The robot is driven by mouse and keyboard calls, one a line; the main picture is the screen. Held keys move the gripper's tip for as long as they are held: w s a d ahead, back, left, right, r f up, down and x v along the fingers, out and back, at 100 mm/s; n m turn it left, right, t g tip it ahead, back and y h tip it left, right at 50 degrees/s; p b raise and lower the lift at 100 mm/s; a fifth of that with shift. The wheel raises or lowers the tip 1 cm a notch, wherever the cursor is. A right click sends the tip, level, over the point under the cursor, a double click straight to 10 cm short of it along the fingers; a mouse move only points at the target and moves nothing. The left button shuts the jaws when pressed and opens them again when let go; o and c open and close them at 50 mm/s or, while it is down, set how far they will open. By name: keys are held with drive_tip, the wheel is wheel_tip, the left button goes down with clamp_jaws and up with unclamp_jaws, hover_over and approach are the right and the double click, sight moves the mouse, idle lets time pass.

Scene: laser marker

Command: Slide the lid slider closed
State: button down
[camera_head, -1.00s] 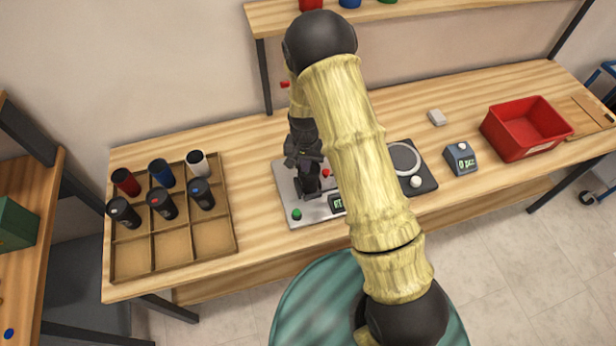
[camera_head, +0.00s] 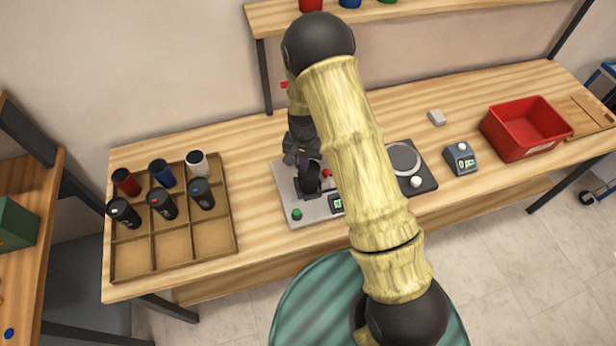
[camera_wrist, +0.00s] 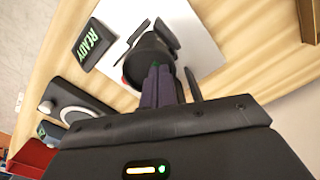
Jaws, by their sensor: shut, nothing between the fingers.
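A dark tumbler (camera_head: 309,180) stands on the grey plate of the laser marker (camera_head: 281,183), mostly covered by my gripper and arm in the head view. In the wrist view the dark tumbler (camera_wrist: 148,62) is directly in front of the fingertips, with grey prongs (camera_wrist: 166,33) beside it. My gripper (camera_wrist: 158,70) is shut and empty, its fingertips at the tumbler's lid end; whether they touch it is unclear. The lid slider cannot be made out. My gripper also shows in the head view (camera_head: 308,162), above the plate.
The marker's display (camera_wrist: 88,45) reads READY. A green button (camera_head: 297,214) and a red button (camera_head: 326,173) are on the plate. A tray (camera_head: 135,258) with several tumblers is at left. A scale (camera_head: 422,182) and red bin (camera_head: 527,126) are at right.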

idle(0.3)
wheel_tip(320, 180, up, 7)
drive_tip(key=p, duration=0.5)
idle(0.8)
drive_tip(key=shift+r, duration=0.1)
idle(0.4)
drive_tip(key=s+d+r+n+t+b, duration=0.1)
drive_tip(key=s+d+r+n+b, duration=0.1)
drive_tip(key=s+d+r, duration=0.3)
drive_tip(key=s+d+r+n+t+b, duration=0.1)
drive_tip(key=s+d+r, duration=0.4)
drive_tip(key=s+r, duration=0.5)
drive_tip(key=s+b, duration=0.1)
drive_tip(key=s, duration=0.2)
drive_tip(key=shift+d+r+n+t, duration=0.3)
drive_tip(key=shift+d+r+n, duration=0.05)
drive_tip(key=shift+d+n, duration=0.05)
drive_tip(key=shift+w, duration=0.1)
idle(2.0)
